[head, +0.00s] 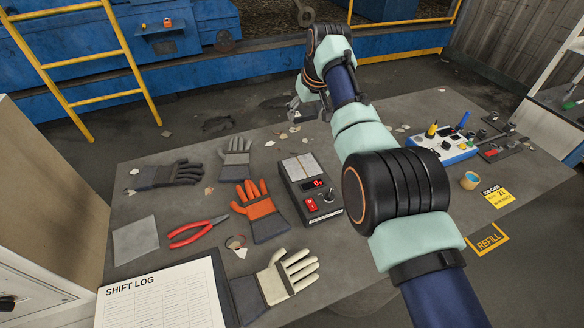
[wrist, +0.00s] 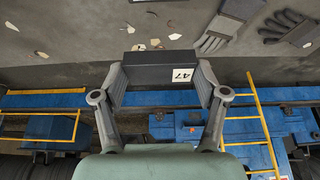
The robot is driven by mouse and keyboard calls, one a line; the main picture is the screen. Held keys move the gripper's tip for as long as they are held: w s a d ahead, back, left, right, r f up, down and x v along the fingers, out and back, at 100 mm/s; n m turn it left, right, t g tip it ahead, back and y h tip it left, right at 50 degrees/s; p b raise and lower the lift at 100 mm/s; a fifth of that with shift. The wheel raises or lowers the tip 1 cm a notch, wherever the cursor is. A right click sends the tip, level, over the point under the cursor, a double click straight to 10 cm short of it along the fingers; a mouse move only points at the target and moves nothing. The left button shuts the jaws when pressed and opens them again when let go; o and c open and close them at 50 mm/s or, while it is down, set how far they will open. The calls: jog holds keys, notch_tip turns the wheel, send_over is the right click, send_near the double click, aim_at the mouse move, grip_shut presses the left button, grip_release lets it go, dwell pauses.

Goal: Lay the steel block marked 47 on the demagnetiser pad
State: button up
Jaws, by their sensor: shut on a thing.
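My gripper (wrist: 160,72) is shut on a dark steel block (wrist: 140,75) in the wrist view, one finger at each end. A white label on the block reads 47, upside down in that view. In the head view my gripper (head: 303,108) hangs beyond the far edge area of the table, and the block is hard to make out there. The demagnetiser, a dark box with a pale top pad (head: 299,167), a red display, a red switch and a knob, stands mid-table. Its pad is bare, nearer the head camera than my gripper.
The grey table (head: 150,205) carries several gloves, including an orange one (head: 258,205), red pliers (head: 195,232), a shift log (head: 160,297) and scattered chips.

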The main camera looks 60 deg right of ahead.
aim_at(302, 166)
notch_tip(302, 166, down, 20)
jog(key=b, duration=0.5)
jog(key=shift+r, duration=0.2)
jog(key=shift+f, duration=0.2)
jog(key=o, duration=1.5)
jog(key=shift+s, duration=0.1)
jog(key=shift+r, duration=0.35)
jog(key=p+v, duration=0.4)
jog(key=v, duration=0.7)
jog(key=shift+s+a+r+p, duration=0.1)
jog(key=shift+r+p, duration=0.2)
jog(key=shift+p, duration=0.1)
